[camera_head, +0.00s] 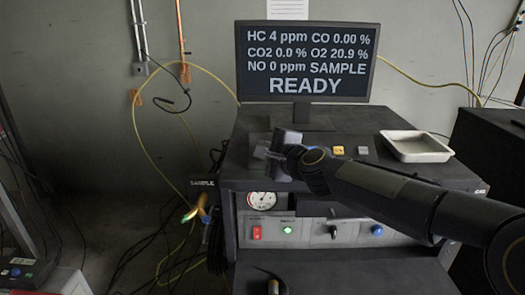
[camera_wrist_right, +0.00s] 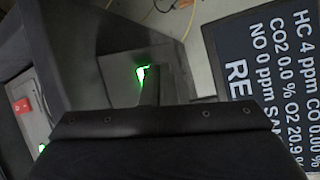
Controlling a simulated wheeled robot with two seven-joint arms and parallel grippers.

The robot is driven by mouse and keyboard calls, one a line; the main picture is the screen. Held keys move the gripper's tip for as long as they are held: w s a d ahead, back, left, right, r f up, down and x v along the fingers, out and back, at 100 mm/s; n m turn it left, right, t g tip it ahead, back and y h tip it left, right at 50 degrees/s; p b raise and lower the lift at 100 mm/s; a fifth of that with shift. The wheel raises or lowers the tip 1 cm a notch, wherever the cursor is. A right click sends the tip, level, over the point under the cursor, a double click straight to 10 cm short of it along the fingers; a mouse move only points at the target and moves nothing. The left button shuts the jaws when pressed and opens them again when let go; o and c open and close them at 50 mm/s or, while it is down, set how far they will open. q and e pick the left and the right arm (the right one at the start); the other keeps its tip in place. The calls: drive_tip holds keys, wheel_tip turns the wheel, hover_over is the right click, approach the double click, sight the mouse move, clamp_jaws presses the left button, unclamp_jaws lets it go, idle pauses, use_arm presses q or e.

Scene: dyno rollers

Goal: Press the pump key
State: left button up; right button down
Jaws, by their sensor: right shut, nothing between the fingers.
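My right gripper (camera_head: 270,154) reaches in from the right over the left part of the analyser cabinet's top and points down. Its fingers are shut and empty. In the right wrist view the closed fingers (camera_wrist_right: 152,88) end right at a green-lit key (camera_wrist_right: 142,73), partly hidden by them; I cannot tell whether they touch it. In the head view the gripper hides that spot. No label is readable, so I cannot tell which key is the pump key. My left gripper is out of view.
A monitor (camera_head: 305,62) reading READY stands behind the gripper. A white tray (camera_head: 416,146) sits on the cabinet's right side. The front panel holds a gauge (camera_head: 262,200), red switch (camera_head: 257,232), green light (camera_head: 288,229) and blue knob (camera_head: 377,230). Cables hang at left.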

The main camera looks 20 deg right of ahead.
drive_tip(key=shift+w+f, duration=0.2)
drive_tip(key=shift+f, duration=0.1)
idle(0.4)
drive_tip(key=shift+s+r+p, duration=0.3)
drive_tip(key=shift+r, duration=0.15)
drive_tip(key=s+r+p, duration=0.2)
drive_tip(key=s+a+r+p, duration=0.1)
drive_tip(key=r+p, duration=0.1)
drive_tip(key=p, duration=0.1)
drive_tip(key=shift+s+a+r, duration=0.1)
drive_tip(key=shift+s+r, duration=0.15)
drive_tip(key=shift+s, duration=0.1)
